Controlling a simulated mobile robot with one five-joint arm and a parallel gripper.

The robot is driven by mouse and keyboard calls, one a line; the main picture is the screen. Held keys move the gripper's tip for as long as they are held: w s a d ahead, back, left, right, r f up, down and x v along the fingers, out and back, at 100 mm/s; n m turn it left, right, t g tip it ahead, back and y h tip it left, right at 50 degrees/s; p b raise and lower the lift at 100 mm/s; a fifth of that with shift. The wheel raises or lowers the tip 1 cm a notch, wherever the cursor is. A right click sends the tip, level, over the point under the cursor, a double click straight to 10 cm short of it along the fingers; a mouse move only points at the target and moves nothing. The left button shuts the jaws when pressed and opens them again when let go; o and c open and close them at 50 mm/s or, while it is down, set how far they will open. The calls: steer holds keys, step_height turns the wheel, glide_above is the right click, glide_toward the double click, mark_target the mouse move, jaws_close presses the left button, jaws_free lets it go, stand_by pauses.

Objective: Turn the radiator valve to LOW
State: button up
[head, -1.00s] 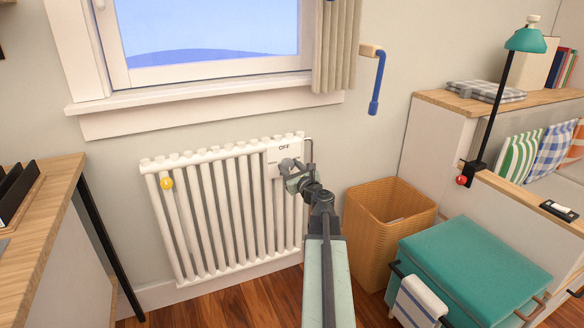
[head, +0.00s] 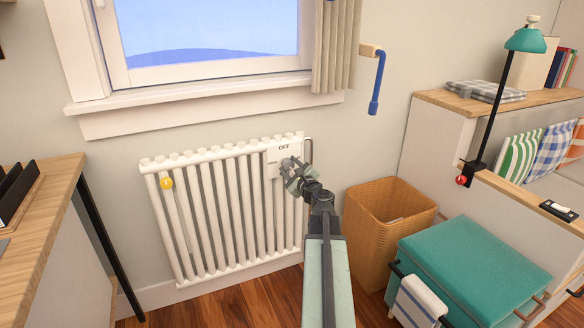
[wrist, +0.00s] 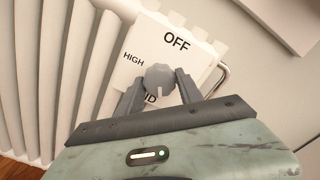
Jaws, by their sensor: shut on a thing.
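The white radiator (head: 227,205) stands under the window in the head view. A white dial plate (head: 274,157) sits at its upper right; it also shows in the wrist view (wrist: 133,72) with OFF at the top, HIGH at the left and a partly covered label ending in "ID" below. The grey valve knob (wrist: 159,77) is in the middle of the plate, its pale mark pointing down in the picture, near the "ID" label. My gripper (wrist: 158,84) is shut on the knob, one finger on each side; it also shows in the head view (head: 291,170). No LOW label is visible.
A metal pipe (wrist: 218,80) bends beside the plate. A wicker basket (head: 385,225) and a teal-topped box (head: 475,265) stand to the right. A yellow round thing (head: 166,183) is at the radiator's left. A desk (head: 50,200) is at far left.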

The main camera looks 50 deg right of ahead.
steer(key=n, duration=0.6)
steer(key=shift+s+d, duration=0.1)
steer(key=shift+s, duration=0.05)
steer(key=n, duration=0.5)
steer(key=shift+r, duration=0.1)
steer(key=shift+n, duration=0.5)
steer(key=o, duration=1.4)
